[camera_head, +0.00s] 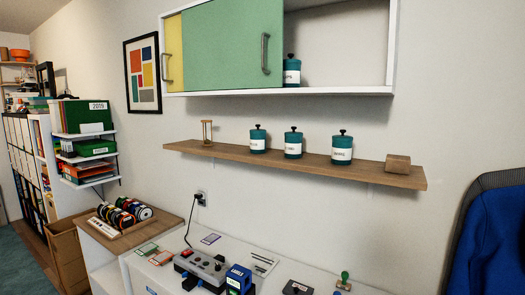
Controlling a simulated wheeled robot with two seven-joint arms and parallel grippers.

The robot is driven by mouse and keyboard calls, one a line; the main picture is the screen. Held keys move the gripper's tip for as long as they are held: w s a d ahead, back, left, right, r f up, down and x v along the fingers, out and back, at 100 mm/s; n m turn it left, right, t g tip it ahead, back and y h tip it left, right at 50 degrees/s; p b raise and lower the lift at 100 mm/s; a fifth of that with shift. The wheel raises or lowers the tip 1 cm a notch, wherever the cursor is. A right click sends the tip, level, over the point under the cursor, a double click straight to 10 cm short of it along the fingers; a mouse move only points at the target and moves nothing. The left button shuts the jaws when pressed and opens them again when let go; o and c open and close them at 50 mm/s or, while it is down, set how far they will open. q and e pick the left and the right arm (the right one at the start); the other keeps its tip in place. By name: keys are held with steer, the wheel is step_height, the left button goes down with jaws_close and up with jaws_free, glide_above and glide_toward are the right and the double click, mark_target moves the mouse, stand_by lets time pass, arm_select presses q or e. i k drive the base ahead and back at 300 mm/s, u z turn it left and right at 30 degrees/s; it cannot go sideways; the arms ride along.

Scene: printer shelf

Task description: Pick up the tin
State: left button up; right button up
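Several teal tins with dark lids, black knobs and white labels are in the head view. One tin (258,139) stands on the wooden shelf at the left of a row. A second tin (293,144) stands in the middle of the row, and a third tin (342,148) stands at its right. Another tin (291,71) stands in the open part of the wall cabinet, beside the sliding green door. The label text is too small to read. Neither of my grippers shows in this view.
The wooden shelf (225,152) also holds an hourglass (207,132) and a small wooden block (398,162). The cabinet's green door (222,50) covers its left part. Below, a white surface (225,254) carries a grey device (203,267) and cards. A blue jacket (497,240) is at right.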

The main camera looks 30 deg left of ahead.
mark_target(258, 142)
steer(key=u, duration=2.15)
steer(key=i, duration=0.6)
steer(key=z, duration=2.25)
